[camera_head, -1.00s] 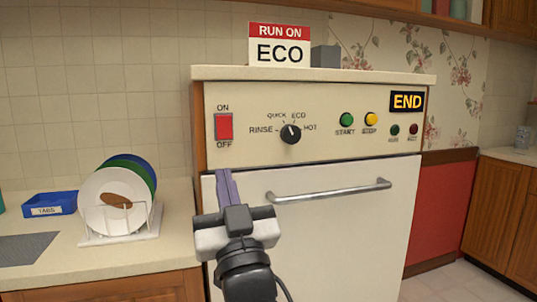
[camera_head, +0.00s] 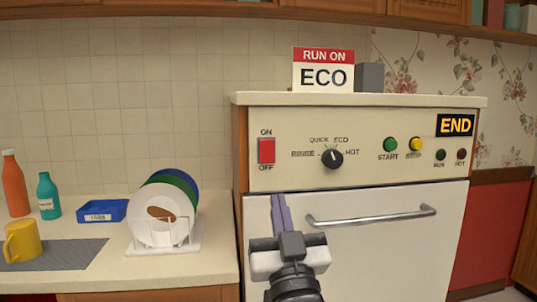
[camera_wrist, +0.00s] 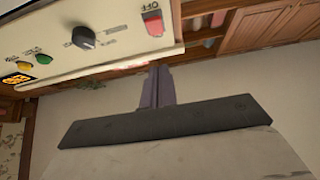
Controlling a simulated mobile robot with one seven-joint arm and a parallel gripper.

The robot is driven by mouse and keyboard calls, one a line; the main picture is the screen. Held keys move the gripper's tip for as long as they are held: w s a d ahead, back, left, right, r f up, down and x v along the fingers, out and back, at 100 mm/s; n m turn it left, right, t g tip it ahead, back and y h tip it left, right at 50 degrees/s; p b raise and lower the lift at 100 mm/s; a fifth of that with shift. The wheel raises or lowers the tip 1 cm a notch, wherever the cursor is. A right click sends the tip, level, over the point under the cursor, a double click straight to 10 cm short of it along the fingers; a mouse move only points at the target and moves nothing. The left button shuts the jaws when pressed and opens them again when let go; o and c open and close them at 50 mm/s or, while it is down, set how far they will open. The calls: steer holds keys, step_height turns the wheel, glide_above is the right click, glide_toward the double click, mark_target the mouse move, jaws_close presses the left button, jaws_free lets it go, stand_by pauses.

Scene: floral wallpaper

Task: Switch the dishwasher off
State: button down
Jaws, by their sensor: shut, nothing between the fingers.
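The dishwasher (camera_head: 370,250) has a cream control panel (camera_head: 300,172) above its white door. A red power switch (camera_head: 266,150) sits at the panel's left between ON and OFF labels; I cannot tell which side is pressed in. It also shows in the wrist view (camera_wrist: 153,24), where the panel looks turned around. My gripper (camera_head: 278,198) is shut and empty. Its purple fingers point up, just below the switch and slightly right of it, in front of the door's upper left. In the wrist view the fingertips (camera_wrist: 160,70) are apart from the switch. The display (camera_head: 455,125) reads END.
A dial (camera_head: 332,158) and green START (camera_head: 390,144) and yellow STOP (camera_head: 416,144) buttons lie right of the switch. A door handle (camera_head: 370,217) is right of my gripper. A RUN ON ECO sign (camera_head: 323,75) stands on top. A plate rack (camera_head: 165,240) is on the left counter.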

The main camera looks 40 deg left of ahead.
mark_target(265, 154)
steer(key=p+x, duration=0.2)
steer(key=x, duration=0.1)
steer(key=f+p+x, duration=0.1)
steer(key=p+x, duration=0.1)
steer(key=x, duration=0.2)
steer(key=p+x, duration=0.3)
steer(key=x, duration=0.1)
steer(key=shift+w+a+f, duration=0.3)
steer(key=shift+w+a, duration=0.05)
steer(key=shift+w+a+f, duration=0.15)
steer(key=shift+w+a, duration=0.15)
steer(key=shift+a, duration=0.1)
steer(key=shift+w+a+f+t+b, duration=0.25)
steer(key=shift+f+t+b, duration=0.3)
steer(key=shift+b, duration=0.65)
steer(key=shift+r+p, duration=0.3)
steer(key=shift+r, duration=0.05)
steer(key=shift+g+y, duration=0.25)
steer(key=shift+y, duration=0.05)
